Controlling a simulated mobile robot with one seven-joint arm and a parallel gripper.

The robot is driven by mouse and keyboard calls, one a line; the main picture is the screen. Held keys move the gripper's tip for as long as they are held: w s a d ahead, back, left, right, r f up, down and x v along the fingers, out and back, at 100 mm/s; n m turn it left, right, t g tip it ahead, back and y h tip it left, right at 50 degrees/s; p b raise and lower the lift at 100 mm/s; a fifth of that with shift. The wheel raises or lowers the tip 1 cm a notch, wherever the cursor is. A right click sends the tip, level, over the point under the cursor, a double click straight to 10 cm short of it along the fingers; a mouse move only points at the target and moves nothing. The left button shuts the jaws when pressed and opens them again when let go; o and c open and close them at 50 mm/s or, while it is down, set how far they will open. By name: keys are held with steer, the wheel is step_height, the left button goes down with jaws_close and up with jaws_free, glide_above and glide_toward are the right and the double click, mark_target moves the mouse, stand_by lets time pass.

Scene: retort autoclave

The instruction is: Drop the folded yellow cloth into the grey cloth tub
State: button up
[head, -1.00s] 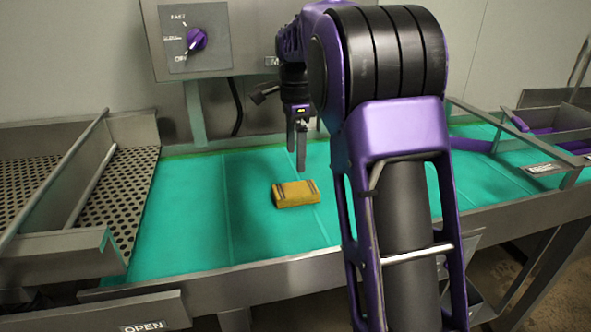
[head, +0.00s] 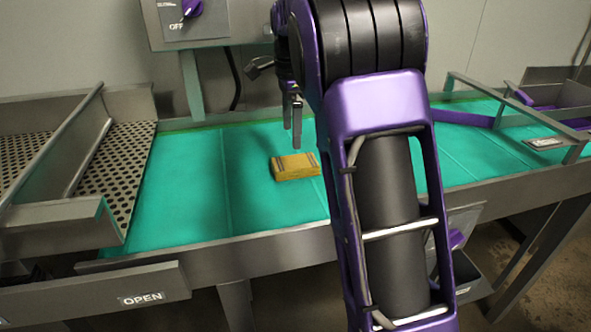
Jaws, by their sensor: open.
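The folded yellow cloth (head: 294,167) lies flat on the green belt, with dark bands across its top. My gripper (head: 292,145) points down above and just behind the cloth, close to it in the picture. Its fingers are open and hold nothing; the exact height over the cloth is hard to tell. My arm hides part of the belt right of the cloth. I cannot make out a grey cloth tub for certain in this view.
The green belt (head: 180,200) is clear left of the cloth. A perforated metal tray (head: 45,241) with rails stands at the left. A control box (head: 210,25) with a purple knob hangs behind. A purple bar (head: 462,119) crosses the belt at right.

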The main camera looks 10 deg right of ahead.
mark_target(296, 161)
step_height(296, 161, down, 3)
steer(key=shift+r, duration=0.1)
steer(key=f, duration=0.3)
steer(key=f+b, duration=0.1)
steer(key=shift+s+d+f, duration=0.15)
steer(key=shift+s+d, duration=0.1)
steer(key=shift+d, duration=0.15)
steer(key=shift+f, duration=0.5)
steer(key=shift+r, duration=0.1)
steer(key=c, duration=1.3)
